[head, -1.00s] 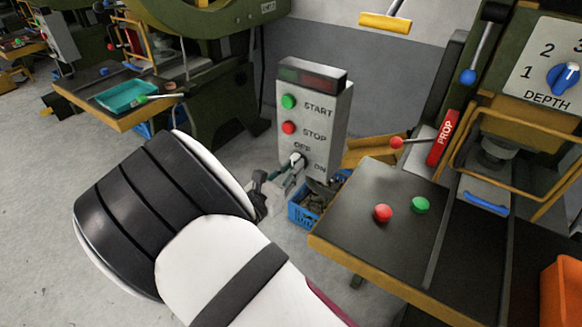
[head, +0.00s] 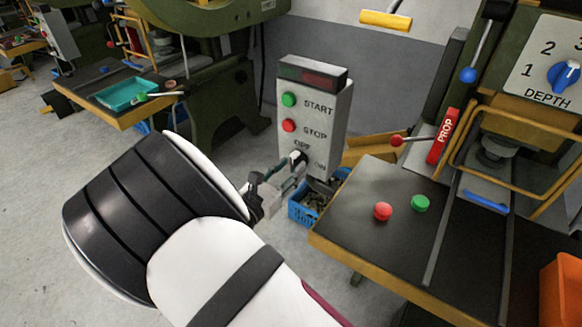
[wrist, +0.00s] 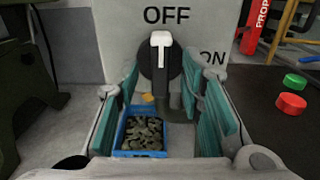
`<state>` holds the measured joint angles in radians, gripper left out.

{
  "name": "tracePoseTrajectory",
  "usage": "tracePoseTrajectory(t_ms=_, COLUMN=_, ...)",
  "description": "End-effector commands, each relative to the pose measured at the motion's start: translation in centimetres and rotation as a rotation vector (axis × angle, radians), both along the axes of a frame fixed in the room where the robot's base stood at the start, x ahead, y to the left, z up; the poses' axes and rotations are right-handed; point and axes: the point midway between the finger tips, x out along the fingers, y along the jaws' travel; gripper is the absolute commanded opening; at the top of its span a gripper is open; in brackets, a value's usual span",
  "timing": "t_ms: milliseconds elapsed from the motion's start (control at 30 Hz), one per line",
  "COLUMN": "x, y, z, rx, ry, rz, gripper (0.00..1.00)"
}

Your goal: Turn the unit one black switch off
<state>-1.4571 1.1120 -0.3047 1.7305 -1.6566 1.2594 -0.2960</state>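The black switch (wrist: 161,62) is a round knob with a white pointer bar on the grey control box (head: 317,110). In the wrist view the white bar stands upright, pointing at the word OFF above it; ON is to its right. My gripper (wrist: 168,85) is open, with its teal-padded fingers spread wide to the left and right below the knob. The fingertips reach close to the box; I cannot tell whether they touch the knob. In the head view my gripper (head: 291,166) is at the lower front of the box and partly hides the knob.
A blue crate (head: 301,212) of small metal pieces stands below the box. A machine table (head: 352,222) with a red button (head: 383,212) and a green button (head: 420,203) is at the right. Another machine with a teal tray (head: 127,94) is at the left.

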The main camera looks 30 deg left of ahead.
Motion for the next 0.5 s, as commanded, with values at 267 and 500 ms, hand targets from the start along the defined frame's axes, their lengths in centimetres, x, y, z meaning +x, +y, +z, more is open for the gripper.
tracePoseTrajectory(t_ms=267, x=-5.6, y=0.5, z=-0.1, rx=-0.001, ry=0.002, rz=0.004, gripper=0.35)
tracePoseTrajectory(t_ms=500, x=-9.5, y=0.8, z=-0.1, rx=-0.001, ry=0.002, rz=0.003, gripper=0.35)
